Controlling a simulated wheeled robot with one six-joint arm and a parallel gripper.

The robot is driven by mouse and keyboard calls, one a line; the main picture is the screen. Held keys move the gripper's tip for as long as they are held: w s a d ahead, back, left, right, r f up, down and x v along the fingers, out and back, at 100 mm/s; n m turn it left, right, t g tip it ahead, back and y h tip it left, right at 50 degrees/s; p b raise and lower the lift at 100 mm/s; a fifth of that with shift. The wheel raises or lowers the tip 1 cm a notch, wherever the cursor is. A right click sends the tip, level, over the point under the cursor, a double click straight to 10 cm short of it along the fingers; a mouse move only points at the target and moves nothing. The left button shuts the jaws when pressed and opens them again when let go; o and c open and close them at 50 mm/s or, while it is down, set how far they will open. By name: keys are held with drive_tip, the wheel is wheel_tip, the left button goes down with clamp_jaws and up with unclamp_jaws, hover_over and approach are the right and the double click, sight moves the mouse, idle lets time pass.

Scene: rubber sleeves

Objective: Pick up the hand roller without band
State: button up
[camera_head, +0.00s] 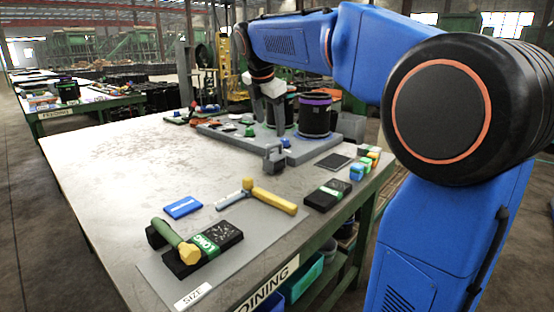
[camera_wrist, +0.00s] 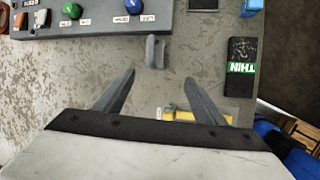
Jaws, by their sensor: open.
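Two hammer-shaped tools that look like hand rollers lie at the near side of the table in the head view. One (camera_head: 262,196) has a thick yellow handle, a pale shaft and a small yellow end. The other (camera_head: 176,241) has a green handle and a yellow end, and lies across a black box. I cannot tell which has no band. My gripper (camera_head: 270,128) is open and empty, pointing down over the table beyond both tools. In the wrist view, part of a yellow tool (camera_wrist: 184,115) shows between and below my open fingers (camera_wrist: 160,76), partly hidden by the gripper.
A grey upright fixture (camera_head: 273,158) stands near my gripper; it also shows in the wrist view (camera_wrist: 155,52). A grey board (camera_head: 318,152) carries a dark, purple-rimmed drum (camera_head: 314,115). Boxes marked LONG (camera_head: 220,237) and THIN (camera_wrist: 240,67) and a blue pad (camera_head: 183,207) lie nearby. The table's left is clear.

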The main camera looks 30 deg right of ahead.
drive_tip(key=w+n, duration=0.1)
drive_tip(key=w, duration=0.1)
hover_over(278, 155)
drive_tip(key=s+a, duration=0.1)
drive_tip(key=a, duration=0.1)
drive_tip(key=f, duration=1)
drive_tip(key=shift+s+a+f, duration=0.15)
drive_tip(key=shift+s, duration=0.05)
drive_tip(key=shift+s+d+x, duration=0.1)
drive_tip(key=shift+d+x, duration=0.05)
drive_tip(key=shift+x, duration=1.2)
drive_tip(key=shift+s+d+x, duration=0.1)
drive_tip(key=shift+d+x, duration=0.05)
drive_tip(key=shift+x, duration=1.15)
drive_tip(key=c, duration=1.4)
